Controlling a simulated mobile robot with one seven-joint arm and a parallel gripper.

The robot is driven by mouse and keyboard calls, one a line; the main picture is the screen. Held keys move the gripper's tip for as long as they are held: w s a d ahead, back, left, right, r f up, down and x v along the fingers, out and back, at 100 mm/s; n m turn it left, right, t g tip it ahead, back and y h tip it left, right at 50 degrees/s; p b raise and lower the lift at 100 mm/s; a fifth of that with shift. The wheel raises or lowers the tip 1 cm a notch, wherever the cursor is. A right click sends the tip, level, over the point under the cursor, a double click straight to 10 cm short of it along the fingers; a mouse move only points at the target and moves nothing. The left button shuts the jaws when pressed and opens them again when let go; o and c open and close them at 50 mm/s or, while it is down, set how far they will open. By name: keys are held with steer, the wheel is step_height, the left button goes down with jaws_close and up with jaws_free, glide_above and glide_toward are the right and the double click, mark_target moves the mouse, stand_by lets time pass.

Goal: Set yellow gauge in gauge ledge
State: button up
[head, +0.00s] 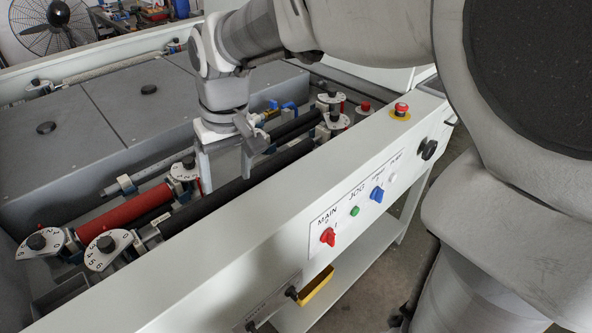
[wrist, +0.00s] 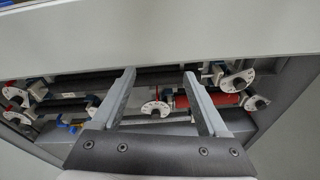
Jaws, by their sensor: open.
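My gripper (head: 224,180) is open above the long black roller near the machine's front rail. In the wrist view my gripper's fingers (wrist: 159,76) are spread apart with nothing held between them. A yellow piece (head: 316,290) shows low at the front, below the white panel, partly hidden by it; I cannot tell whether it is the yellow gauge. A grey labelled plate with black knobs (head: 272,304) is on the front panel nearby; it may be the gauge ledge, but its label is unreadable. My gripper is up and behind both, apart from them. Neither shows clearly in the wrist view.
A red roller (head: 125,212) and white numbered dials (head: 108,250) lie in the machine's trough. A blue valve (head: 283,105) is farther back.

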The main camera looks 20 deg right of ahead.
steer(key=s+d+r+m+t+h, duration=0.1)
steer(key=s+d+r+m+t, duration=0.2)
steer(key=s+d, duration=0.8)
steer(key=s+t, duration=0.1)
steer(key=s, duration=0.2)
steer(key=shift+s+d, duration=0.15)
steer(key=shift+s, duration=0.05)
